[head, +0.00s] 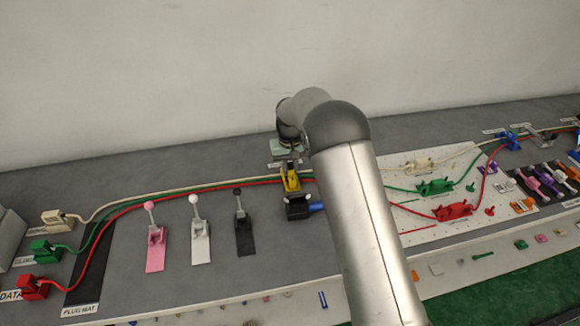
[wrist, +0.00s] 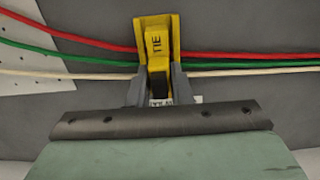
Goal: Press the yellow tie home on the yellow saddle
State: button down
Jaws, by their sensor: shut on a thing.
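The yellow tie (wrist: 157,42), marked "TIE", sits between the side walls of the yellow saddle (wrist: 140,28) in the wrist view. My gripper (wrist: 160,76) has its two grey fingers at the near end of the tie and is shut on it. Red, green and white cables (wrist: 80,58) run to the saddle from both sides. Whether the tie is fully seated cannot be told. In the head view the yellow saddle and tie (head: 291,179) show as one small yellow shape beside my arm; my fingers are hard to make out there.
Pink, white and black levers (head: 197,232) stand left of the saddle. A black fixture with a blue part (head: 300,207) lies just in front of it. A white perforated board (head: 400,229) with green and red clamps is at right. Plugs (head: 45,250) stand at far left.

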jog(key=c, duration=0.7)
grip_release()
jog(key=shift+c, duration=0.2)
jog(key=shift+r+p, duration=1.8)
jog(key=shift+r, duration=1.65)
